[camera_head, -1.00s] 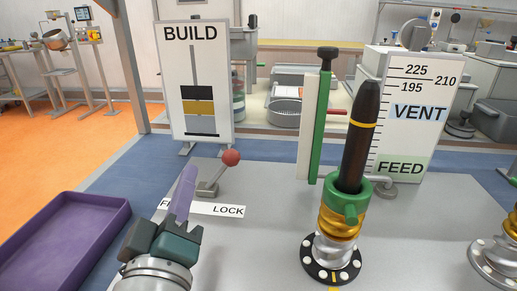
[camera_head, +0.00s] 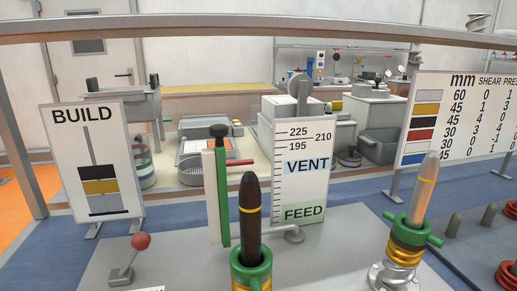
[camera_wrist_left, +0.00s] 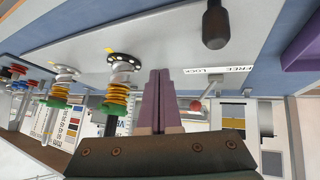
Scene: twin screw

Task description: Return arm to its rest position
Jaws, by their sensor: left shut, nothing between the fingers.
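My left gripper shows only in the left wrist view (camera_wrist_left: 160,75). Its two purple fingers are together and hold nothing, and they are apart from the things on the bench. In the head view no gripper is visible. A dark rod with a yellow band (camera_head: 249,212) stands upright in a green collar (camera_head: 251,266) at the lower middle. A paler rod (camera_head: 424,188) stands slightly tilted in a second green collar with gold rings (camera_head: 407,254) at the right. Both stations also show in the wrist view (camera_wrist_left: 121,72), (camera_wrist_left: 64,84).
A red-ball lever (camera_head: 141,242) stands at the lower left. A BUILD board (camera_head: 98,140), a VENT/FEED gauge board (camera_head: 304,188) and a numbers chart (camera_head: 455,110) stand behind the bench. A purple tray (camera_wrist_left: 304,48) and a dark handle (camera_wrist_left: 215,25) show in the wrist view.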

